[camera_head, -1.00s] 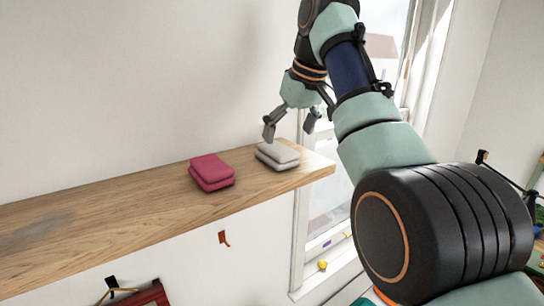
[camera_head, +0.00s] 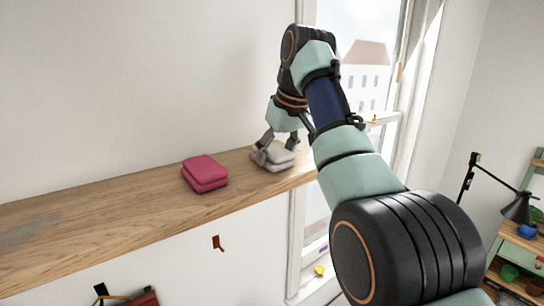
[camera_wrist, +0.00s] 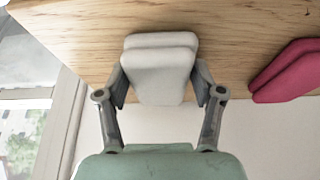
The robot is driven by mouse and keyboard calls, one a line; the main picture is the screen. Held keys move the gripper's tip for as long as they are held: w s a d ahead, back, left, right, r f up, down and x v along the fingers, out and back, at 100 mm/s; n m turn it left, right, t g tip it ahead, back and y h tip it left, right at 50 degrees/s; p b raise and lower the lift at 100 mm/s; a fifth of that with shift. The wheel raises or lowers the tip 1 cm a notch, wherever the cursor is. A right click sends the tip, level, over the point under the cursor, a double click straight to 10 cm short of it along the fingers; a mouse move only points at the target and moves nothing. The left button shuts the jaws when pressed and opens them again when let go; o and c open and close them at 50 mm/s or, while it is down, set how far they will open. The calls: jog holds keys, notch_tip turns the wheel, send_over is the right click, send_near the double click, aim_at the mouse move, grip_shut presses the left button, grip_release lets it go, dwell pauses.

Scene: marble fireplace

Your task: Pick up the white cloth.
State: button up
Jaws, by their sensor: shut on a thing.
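The white cloth (camera_head: 273,157) is a folded, pale grey-white stack near the right end of the wooden shelf. It also shows in the wrist view (camera_wrist: 160,70), between the two fingers. My gripper (camera_head: 276,149) is down at the cloth, with a finger on each side of it. In the wrist view my gripper (camera_wrist: 161,90) is shut on the cloth's sides. I cannot tell whether the cloth is clear of the shelf; it appears at shelf level.
A folded pink-red cloth (camera_head: 205,174) lies on the wooden shelf (camera_head: 110,208), left of the white cloth with a gap between. The wall stands behind the shelf. A window (camera_head: 372,75) is to the right, just past the shelf's end.

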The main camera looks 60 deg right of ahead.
aim_at(276, 150)
jog(key=shift+c, duration=0.6)
notch_tip(276, 150, up, 10)
jog(key=p, duration=0.9)
